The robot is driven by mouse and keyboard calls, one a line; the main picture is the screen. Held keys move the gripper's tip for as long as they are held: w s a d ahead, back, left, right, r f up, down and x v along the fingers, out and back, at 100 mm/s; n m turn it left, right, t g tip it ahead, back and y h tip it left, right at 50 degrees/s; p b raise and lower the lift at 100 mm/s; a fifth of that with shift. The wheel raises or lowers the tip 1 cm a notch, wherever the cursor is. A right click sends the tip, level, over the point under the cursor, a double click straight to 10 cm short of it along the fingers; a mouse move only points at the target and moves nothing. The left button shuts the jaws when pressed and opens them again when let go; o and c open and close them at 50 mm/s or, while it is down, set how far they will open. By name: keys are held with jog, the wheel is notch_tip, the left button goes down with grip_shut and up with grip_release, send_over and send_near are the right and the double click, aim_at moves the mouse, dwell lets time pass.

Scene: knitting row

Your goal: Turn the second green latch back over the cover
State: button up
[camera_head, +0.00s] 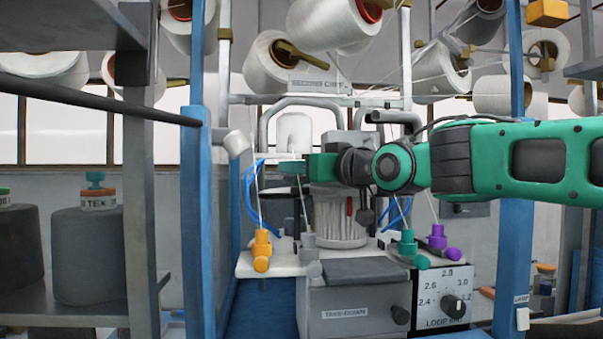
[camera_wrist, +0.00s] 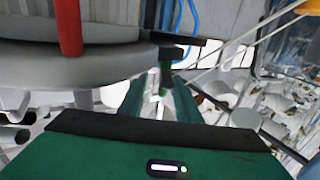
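My gripper (camera_head: 290,167) reaches in from the right, level with the upper rim of the knitting machine's cylinder. In the wrist view its two green fingers (camera_wrist: 160,92) point away from the camera with a gap between them. A small dark green piece, probably the green latch (camera_wrist: 165,80), hangs below a black block just at or beyond the fingertips. I cannot tell whether it is touched. The round grey plate (camera_wrist: 80,58), perhaps the cover, lies left of the fingers. A red rod (camera_wrist: 68,28) stands over it. The other latch is not distinguishable.
The ribbed cylinder (camera_head: 338,222) stands below my arm. A yellow peg (camera_head: 262,246), a green peg (camera_head: 407,242) and a purple peg (camera_head: 437,238) stand on the white plate. Blue uprights (camera_head: 197,220) flank the machine. Thin yarns run down from the cones near my gripper.

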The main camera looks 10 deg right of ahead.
jog(key=v, duration=1)
jog(key=shift+s+d, duration=0.2)
jog(key=shift+d, duration=0.05)
jog(key=shift+c, duration=0.5)
notch_tip(320, 180, up, 5)
jog(key=s+g+h, duration=0.1)
jog(key=g+h, duration=0.1)
jog(key=g, duration=0.2)
jog(key=x, duration=1)
jog(key=shift+w+f, duration=0.25)
jog(key=shift+c, duration=0.6)
grip_shut()
